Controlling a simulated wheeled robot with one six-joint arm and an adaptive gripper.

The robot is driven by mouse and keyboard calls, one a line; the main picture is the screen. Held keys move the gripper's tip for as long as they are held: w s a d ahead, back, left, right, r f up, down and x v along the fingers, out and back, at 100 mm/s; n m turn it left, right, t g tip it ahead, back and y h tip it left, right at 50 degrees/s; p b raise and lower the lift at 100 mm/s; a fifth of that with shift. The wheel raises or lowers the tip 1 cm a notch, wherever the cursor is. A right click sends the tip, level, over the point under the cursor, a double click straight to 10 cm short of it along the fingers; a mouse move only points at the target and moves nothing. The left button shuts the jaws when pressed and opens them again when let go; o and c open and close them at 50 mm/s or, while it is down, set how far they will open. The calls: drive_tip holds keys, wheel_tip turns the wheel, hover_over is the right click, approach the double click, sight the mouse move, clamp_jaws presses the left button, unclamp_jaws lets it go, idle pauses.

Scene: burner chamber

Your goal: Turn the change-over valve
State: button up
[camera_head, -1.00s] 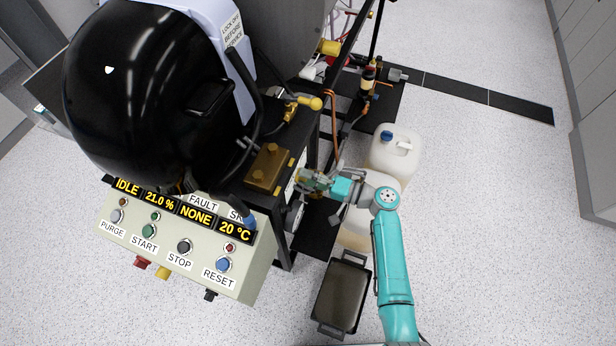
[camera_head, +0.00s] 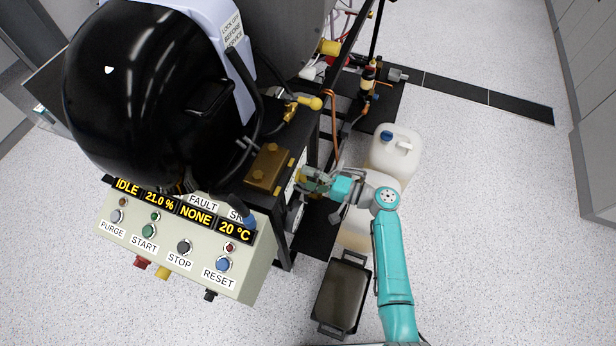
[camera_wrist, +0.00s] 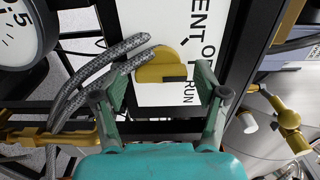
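The change-over valve shows in the wrist view as a yellow knob (camera_wrist: 160,66) with a dark notch, in front of a white label plate (camera_wrist: 165,97) whose lettering is partly hidden; "RUN" is readable. My gripper (camera_wrist: 162,80) is open, one finger on each side of the knob. A narrow gap shows at the right finger; the left finger is close to the knob and contact there is unclear. In the head view my gripper (camera_head: 308,180) is at the right side of the black frame, and the valve is mostly hidden there.
Grey braided hoses (camera_wrist: 95,75) run past the left finger to the knob. A round gauge (camera_wrist: 20,30) is at upper left. In the head view, a brass box (camera_head: 268,168) and control panel (camera_head: 180,245) are left; white canisters (camera_head: 394,150) and a tray (camera_head: 341,293) stand on the floor.

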drive_tip(key=shift+d, duration=0.1)
drive_tip(key=v, duration=1.1)
drive_tip(key=shift+s+d, duration=0.2)
drive_tip(key=shift+d, duration=0.15)
drive_tip(key=s+a+f+m+t+h, duration=0.25)
drive_tip(key=s+f+h, duration=0.65)
drive_tip(key=s+f, duration=0.65)
drive_tip(key=s+d+r+h, duration=0.3)
drive_tip(key=s, duration=0.3)
drive_tip(key=s+d+r+h, duration=0.2)
drive_tip(key=s, duration=0.4)
drive_tip(key=s+d+r+n+t+h, duration=0.1)
drive_tip(key=s+r, duration=0.4)
drive_tip(key=r, duration=0.7)
drive_tip(key=s+d+r+n+t+h, duration=0.1)
drive_tip(key=s+r+n+t, duration=0.3)
drive_tip(key=r, duration=0.8)
drive_tip(key=shift+s+d+r+n+h, duration=0.3)
drive_tip(key=shift+s+d+n, duration=0.5)
drive_tip(key=shift+n, duration=0.15)
